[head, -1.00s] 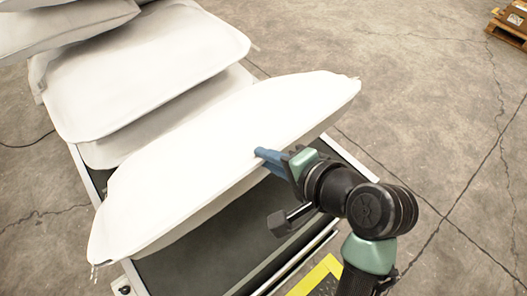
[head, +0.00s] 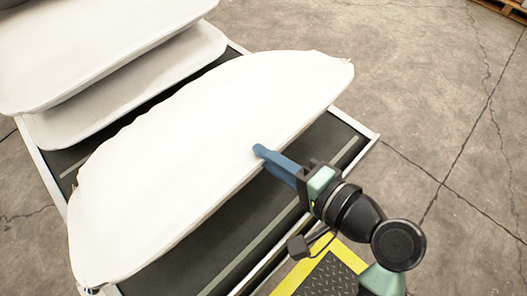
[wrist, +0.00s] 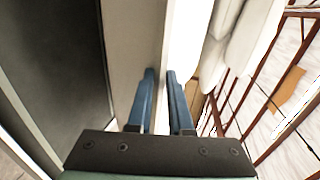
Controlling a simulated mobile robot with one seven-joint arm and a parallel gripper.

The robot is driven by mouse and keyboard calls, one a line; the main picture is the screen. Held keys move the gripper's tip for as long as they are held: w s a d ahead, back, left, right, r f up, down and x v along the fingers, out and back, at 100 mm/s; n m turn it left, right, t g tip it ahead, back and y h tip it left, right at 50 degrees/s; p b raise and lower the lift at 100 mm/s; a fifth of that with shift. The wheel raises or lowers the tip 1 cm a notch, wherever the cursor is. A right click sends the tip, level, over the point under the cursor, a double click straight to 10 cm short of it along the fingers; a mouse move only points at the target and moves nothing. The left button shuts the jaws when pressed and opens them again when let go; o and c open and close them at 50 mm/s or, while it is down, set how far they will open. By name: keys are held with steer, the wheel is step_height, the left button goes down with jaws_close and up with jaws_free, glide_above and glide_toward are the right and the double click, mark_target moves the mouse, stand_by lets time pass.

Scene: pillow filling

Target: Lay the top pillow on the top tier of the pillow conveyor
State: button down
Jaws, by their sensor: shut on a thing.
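A white pillow (head: 200,150) lies tilted over the dark belt of the pillow conveyor (head: 270,205) in the head view. My gripper (head: 265,160) is shut on the pillow's near edge, with one blue finger on top of it. In the wrist view my two blue fingers (wrist: 160,85) stand close together at the pillow's edge. How far the pillow's underside is from the belt is hidden. More white pillows (head: 120,90) lie on the conveyor at the upper left, overlapping one another.
The conveyor's light side rail (head: 358,125) runs along the right. A yellow-edged dark plate (head: 330,275) lies at the near end. Concrete floor (head: 430,90) is open at the right. A wooden pallet (head: 500,8) sits at the far upper right. Reddish-brown bars (wrist: 270,110) show in the wrist view.

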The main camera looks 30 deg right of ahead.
steer(key=s+f+t+b, duration=0.1)
steer(key=f+b, duration=0.4)
steer(key=s+d+f+t+b, duration=0.1)
steer(key=f+b, duration=0.5)
steer(key=s+f+t+y+b, duration=0.1)
steer(key=s+f+b, duration=0.1)
steer(key=f+b, duration=0.3)
steer(key=shift+d+f+b, duration=0.2)
steer(key=shift+f+b, duration=0.2)
steer(key=shift+b, duration=0.3)
steer(key=shift+c, duration=0.8)
jaws_free()
steer(key=shift+s, duration=0.1)
steer(key=shift+f, duration=0.1)
steer(key=shift+f, duration=0.2)
steer(key=p+v, duration=0.1)
steer(key=v, duration=0.8)
steer(key=shift+r+p, duration=0.15)
steer(key=shift+p, duration=0.15)
